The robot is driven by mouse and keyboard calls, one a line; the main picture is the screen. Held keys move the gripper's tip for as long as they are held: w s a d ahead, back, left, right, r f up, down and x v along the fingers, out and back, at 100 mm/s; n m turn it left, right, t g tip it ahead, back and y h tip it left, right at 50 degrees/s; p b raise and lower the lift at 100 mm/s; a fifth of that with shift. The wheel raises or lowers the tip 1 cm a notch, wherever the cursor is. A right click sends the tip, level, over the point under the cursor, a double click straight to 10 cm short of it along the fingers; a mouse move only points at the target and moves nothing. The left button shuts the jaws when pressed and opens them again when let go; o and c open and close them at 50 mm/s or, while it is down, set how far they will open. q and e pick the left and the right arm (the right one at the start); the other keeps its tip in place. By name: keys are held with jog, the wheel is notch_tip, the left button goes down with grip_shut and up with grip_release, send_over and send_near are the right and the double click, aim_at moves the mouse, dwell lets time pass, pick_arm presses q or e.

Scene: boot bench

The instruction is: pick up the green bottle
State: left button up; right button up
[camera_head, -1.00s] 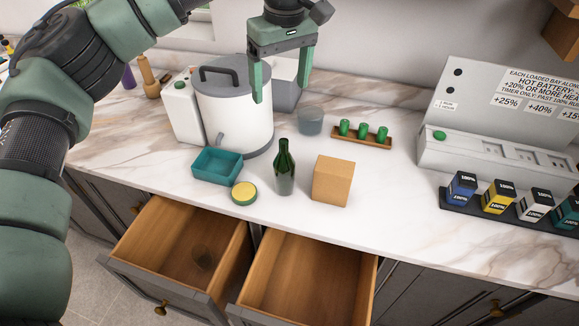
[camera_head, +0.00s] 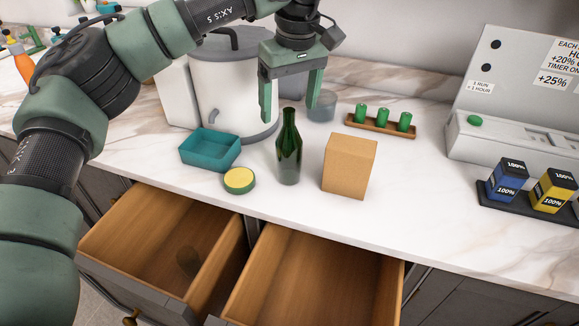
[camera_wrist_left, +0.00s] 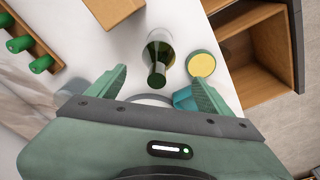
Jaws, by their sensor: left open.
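The green bottle (camera_head: 289,153) stands upright on the marble counter, between a teal tray and a cardboard box. My left gripper (camera_head: 289,118) is open and empty, fingers pointing down, behind and above the bottle in the head view. In the left wrist view the bottle (camera_wrist_left: 157,56) is seen from above, ahead of the gap between the open fingers (camera_wrist_left: 160,82). The fingers look apart from the bottle. My right gripper is in neither view.
The cardboard box (camera_head: 349,166) is close on the bottle's right. The teal tray (camera_head: 210,160) and a yellow-topped round tin (camera_head: 239,180) are on its left. A white pot (camera_head: 218,97) and a wooden rack (camera_head: 381,128) stand behind. Two open drawers (camera_head: 317,285) lie below the counter edge.

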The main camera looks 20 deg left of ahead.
aim_at(288, 130)
pick_arm(q)
jog(key=f, duration=0.2)
jog(key=f+p, duration=0.1)
jog(key=f, duration=0.1)
jog(key=w+f+p, duration=0.1)
jog(key=f, duration=0.1)
jog(key=shift+a+f, duration=0.15)
jog(key=shift+a, duration=0.15)
jog(key=shift+a+f, duration=0.1)
jog(key=shift+f, duration=0.55)
grip_shut()
